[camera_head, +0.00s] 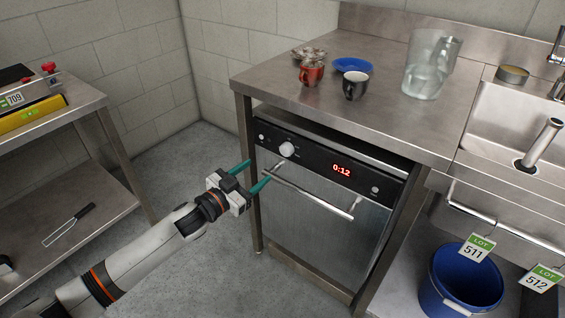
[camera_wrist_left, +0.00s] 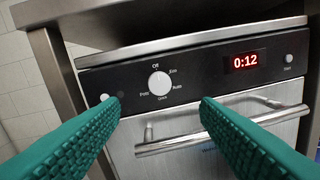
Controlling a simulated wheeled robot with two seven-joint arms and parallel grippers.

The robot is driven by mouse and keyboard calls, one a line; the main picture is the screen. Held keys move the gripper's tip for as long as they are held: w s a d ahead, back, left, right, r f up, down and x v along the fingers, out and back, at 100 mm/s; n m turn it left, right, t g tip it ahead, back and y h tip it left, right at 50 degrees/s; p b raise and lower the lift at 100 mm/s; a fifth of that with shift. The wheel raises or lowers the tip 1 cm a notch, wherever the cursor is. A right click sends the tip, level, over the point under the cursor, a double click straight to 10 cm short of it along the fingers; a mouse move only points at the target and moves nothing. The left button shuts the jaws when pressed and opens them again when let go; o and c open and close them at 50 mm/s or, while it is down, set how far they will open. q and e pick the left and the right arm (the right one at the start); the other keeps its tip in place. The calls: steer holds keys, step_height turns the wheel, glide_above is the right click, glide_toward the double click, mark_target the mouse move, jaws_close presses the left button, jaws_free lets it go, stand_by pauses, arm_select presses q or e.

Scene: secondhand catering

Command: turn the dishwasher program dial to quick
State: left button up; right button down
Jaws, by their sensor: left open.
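The dishwasher (camera_head: 315,215) stands under the steel counter, its door shut. Its black panel carries a white program dial (camera_head: 287,149), a red display reading 0:12 and a small button at each end. In the left wrist view the dial (camera_wrist_left: 159,84) sits ahead, between my fingers in the picture, with labels around it; Off is above it, and the lower labels are too small to read surely. I cannot tell which label it points to. My left gripper (camera_head: 257,176) is open and empty, in front of the panel's left end, apart from the dial. My right gripper is not in view.
A bar handle (camera_head: 310,193) sticks out below the panel. A red mug (camera_head: 311,73), a black mug (camera_head: 355,85), a blue plate (camera_head: 352,65) and a glass jar (camera_head: 431,65) stand on the counter. A blue bucket (camera_head: 461,283) is at lower right. A steel shelf (camera_head: 75,215) is at left.

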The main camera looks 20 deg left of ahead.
mark_target(284, 152)
arm_select(q)
steer(key=b+x, duration=0.1)
steer(key=x, duration=0.8)
steer(key=shift+w, duration=0.25)
steer(key=shift+w+d, duration=0.3)
steer(key=shift+w, duration=0.3)
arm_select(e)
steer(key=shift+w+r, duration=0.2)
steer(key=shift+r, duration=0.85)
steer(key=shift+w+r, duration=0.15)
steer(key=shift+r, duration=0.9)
arm_select(q)
steer(key=shift+c, duration=0.6)
steer(key=c, duration=0.9)
